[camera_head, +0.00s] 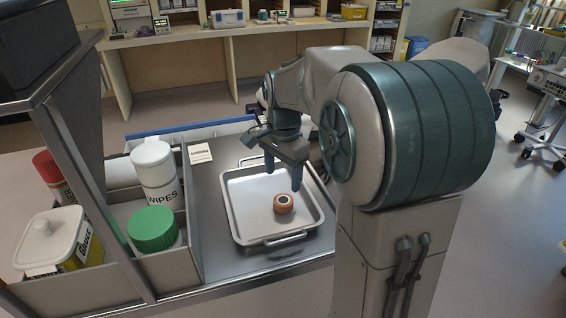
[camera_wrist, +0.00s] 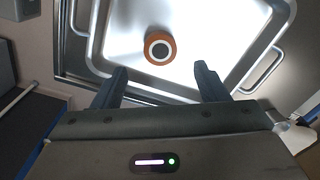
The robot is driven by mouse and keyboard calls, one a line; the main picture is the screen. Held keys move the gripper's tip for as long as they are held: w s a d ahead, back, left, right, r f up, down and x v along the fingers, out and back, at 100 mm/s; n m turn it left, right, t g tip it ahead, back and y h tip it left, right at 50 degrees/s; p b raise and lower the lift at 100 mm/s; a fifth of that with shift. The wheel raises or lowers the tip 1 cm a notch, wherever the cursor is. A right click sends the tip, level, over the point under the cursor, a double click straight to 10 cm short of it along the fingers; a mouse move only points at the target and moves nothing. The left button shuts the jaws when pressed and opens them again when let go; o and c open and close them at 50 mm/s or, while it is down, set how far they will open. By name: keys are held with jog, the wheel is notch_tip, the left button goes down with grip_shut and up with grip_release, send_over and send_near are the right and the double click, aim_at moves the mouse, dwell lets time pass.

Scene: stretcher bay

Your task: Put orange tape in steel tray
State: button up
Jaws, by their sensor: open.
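The orange tape (camera_head: 283,204) is a small roll with a dark centre, lying flat inside the steel tray (camera_head: 232,206) on its floor. In the wrist view the tape (camera_wrist: 160,47) sits beyond my fingertips, in the tray (camera_wrist: 97,62). My gripper (camera_head: 283,172) hangs above the tray's back part, pointing down, with its fingers apart. In the wrist view my gripper (camera_wrist: 162,78) is open with nothing between its fingers. The tape is clear of both fingers.
Left of the tray stands a grey divided bin (camera_head: 188,212) with a wipes tub (camera_head: 154,165), a green-capped container (camera_head: 153,229) and a white-lidded gauze box (camera_head: 52,240). A small card (camera_head: 201,152) lies behind the tray. A metal post (camera_head: 90,190) rises at left.

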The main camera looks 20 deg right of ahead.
jog(key=s+a+f+n+t, duration=0.1)
jog(key=s+a+n+t, duration=0.2)
jog(key=s+n, duration=0.9)
jog(key=s, duration=0.7)
jog(key=shift+f+n, duration=0.15)
jog(key=shift+n, duration=0.25)
jog(key=shift+c, duration=0.4)
